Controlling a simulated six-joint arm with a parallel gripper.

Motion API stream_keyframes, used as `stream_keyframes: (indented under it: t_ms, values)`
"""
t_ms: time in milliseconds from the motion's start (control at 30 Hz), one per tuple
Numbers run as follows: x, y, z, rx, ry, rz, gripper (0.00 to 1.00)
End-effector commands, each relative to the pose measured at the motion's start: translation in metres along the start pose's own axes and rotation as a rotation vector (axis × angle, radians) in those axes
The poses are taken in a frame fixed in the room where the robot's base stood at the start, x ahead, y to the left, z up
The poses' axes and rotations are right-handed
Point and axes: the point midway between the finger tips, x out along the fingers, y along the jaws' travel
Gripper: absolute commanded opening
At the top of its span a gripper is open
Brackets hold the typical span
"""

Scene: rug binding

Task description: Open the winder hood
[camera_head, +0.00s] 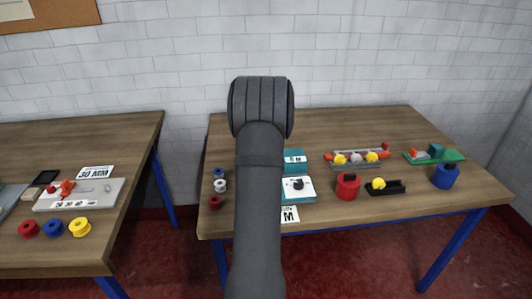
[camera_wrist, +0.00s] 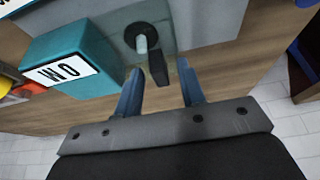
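In the wrist view, a teal box (camera_wrist: 85,50) with a white lettered label sits left of a grey plate (camera_wrist: 195,25). On the plate is a black round part with a pale peg and a dark lever-like piece (camera_wrist: 158,68). My gripper (camera_wrist: 160,75) is open, its two blue fingers apart on either side of the lever's end; I cannot tell whether they touch it. In the head view, a teal labelled box (camera_head: 294,160) and a teal-and-white unit (camera_head: 300,189) with a black part stand right of my arm. Which part is the winder hood is unclear. My arm hides the gripper there.
Red, white and blue spools (camera_head: 220,186) stand left of my arm. To the right are a red pot (camera_head: 347,188), a black tray (camera_head: 392,188) with a yellow ball, a rack (camera_head: 360,158), a green tray (camera_head: 450,157) and a blue pot (camera_head: 446,176). The table's rear is clear.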

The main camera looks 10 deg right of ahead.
Motion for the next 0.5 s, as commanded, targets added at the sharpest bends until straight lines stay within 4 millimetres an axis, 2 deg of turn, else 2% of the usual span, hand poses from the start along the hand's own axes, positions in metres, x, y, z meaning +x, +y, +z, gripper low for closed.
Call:
stream_keyframes:
  t_ms: [167,333,500]
  values:
    - [-0.0002,-0.0001,0.0000,0.000,0.000,0.000,0.34]
    - [-0.0002,0.0000,0.0001,0.000,0.000,0.000,0.01]
    - [-0.0003,-0.0001,0.0001,0.000,0.000,0.000,0.00]
